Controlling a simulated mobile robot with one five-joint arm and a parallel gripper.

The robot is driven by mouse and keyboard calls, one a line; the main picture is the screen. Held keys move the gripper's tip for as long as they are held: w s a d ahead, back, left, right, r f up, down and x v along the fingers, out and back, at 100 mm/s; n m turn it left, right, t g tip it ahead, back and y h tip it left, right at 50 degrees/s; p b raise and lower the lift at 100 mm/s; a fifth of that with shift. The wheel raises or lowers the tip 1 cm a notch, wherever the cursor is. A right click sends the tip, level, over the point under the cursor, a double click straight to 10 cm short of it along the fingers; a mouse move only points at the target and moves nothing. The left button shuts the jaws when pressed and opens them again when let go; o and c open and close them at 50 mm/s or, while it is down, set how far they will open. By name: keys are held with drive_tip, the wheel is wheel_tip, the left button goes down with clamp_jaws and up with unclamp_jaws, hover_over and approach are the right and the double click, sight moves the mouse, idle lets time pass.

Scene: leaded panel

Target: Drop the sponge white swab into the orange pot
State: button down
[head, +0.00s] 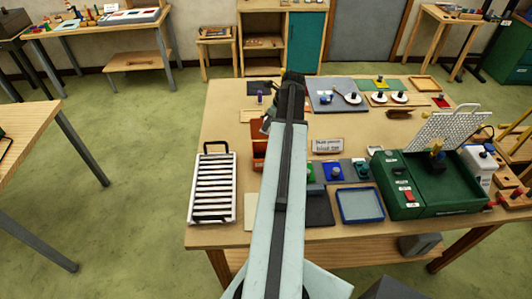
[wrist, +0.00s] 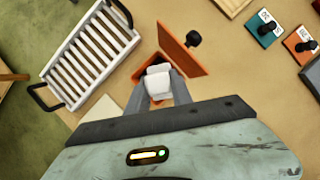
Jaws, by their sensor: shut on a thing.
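My gripper (wrist: 158,92) is shut on the white swab (wrist: 158,78), a small white block between the two grey fingers in the wrist view. The orange pot (wrist: 184,58) lies just beyond the fingertips in that view, and the swab and fingers overlap its near edge. I cannot tell how high the swab is above the pot. In the head view the orange pot (head: 259,150) shows left of my arm, which hides part of it. The swab is not clear in the head view.
A white slatted rack (head: 212,187) with dark handles stands left of the pot. A blue-rimmed tray (head: 360,205) and a green machine (head: 425,185) stand to the right. Several small stamps and knobs stand on the table (head: 225,110).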

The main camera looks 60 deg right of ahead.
drive_tip(key=shift+a+f+b, duration=0.1)
drive_tip(key=shift+f+b, duration=2.95)
drive_tip(key=shift+f, duration=0.1)
drive_tip(key=shift+r, duration=0.1)
drive_tip(key=c, duration=1.1)
unclamp_jaws()
drive_tip(key=shift+o, duration=0.2)
drive_tip(key=p+v, duration=0.7)
drive_tip(key=shift+w+r, duration=0.2)
drive_tip(key=shift+s+r, duration=0.2)
drive_tip(key=shift+s, duration=0.05)
